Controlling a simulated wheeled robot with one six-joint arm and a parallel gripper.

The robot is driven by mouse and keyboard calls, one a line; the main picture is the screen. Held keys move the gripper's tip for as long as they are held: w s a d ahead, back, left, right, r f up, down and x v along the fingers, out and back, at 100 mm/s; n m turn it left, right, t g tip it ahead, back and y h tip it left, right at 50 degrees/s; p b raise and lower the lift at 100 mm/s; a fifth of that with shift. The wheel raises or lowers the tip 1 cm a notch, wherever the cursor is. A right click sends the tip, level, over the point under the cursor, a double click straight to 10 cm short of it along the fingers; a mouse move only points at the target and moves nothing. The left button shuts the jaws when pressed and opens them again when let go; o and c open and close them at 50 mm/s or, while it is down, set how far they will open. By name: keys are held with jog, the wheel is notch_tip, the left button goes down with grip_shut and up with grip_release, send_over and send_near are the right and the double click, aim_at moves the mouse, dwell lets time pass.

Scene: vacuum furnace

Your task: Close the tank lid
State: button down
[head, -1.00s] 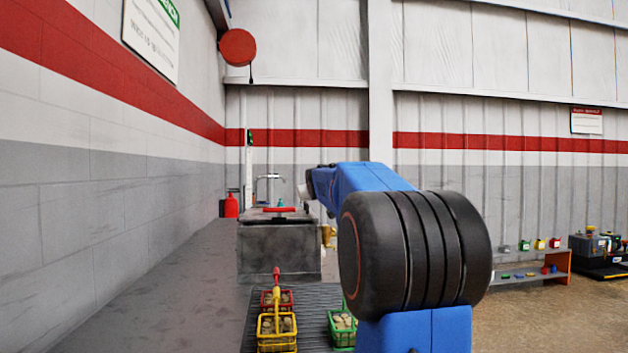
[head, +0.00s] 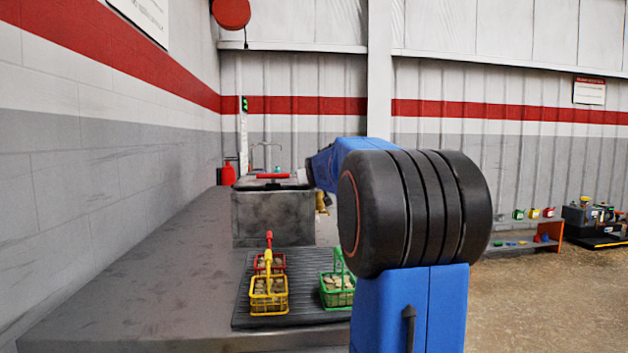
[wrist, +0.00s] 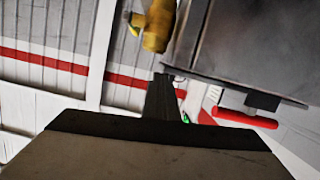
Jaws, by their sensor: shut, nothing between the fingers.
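The tank is a grey metal box (head: 272,220) at the back of the bench in the head view. Its lid carries a red bar handle (head: 273,176); from here I cannot tell whether the lid is fully down. In the wrist view, the tank wall (wrist: 260,40) fills the upper right, and the red handle (wrist: 245,118) shows beyond the lid edge. My gripper (wrist: 163,80) is shut and empty, its dark fingertips close to the tank's edge. I cannot tell whether they touch it. In the head view my blue arm reaches to the tank's right side and mostly hides the gripper.
A yellow basket (head: 268,297), a red basket and a green basket (head: 337,292) stand on a ribbed black mat before the tank. A yellow fitting (wrist: 158,25) sits beside the tank. A wall runs along the left. The bench left of the mat is clear.

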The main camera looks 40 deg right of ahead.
jog(key=shift+d+f, duration=0.1)
jog(key=shift+f, duration=0.5)
jog(key=s+a+r, duration=0.5)
jog(key=s+r, duration=0.2)
jog(key=s, duration=0.1)
jog(key=shift+a+r, duration=0.3)
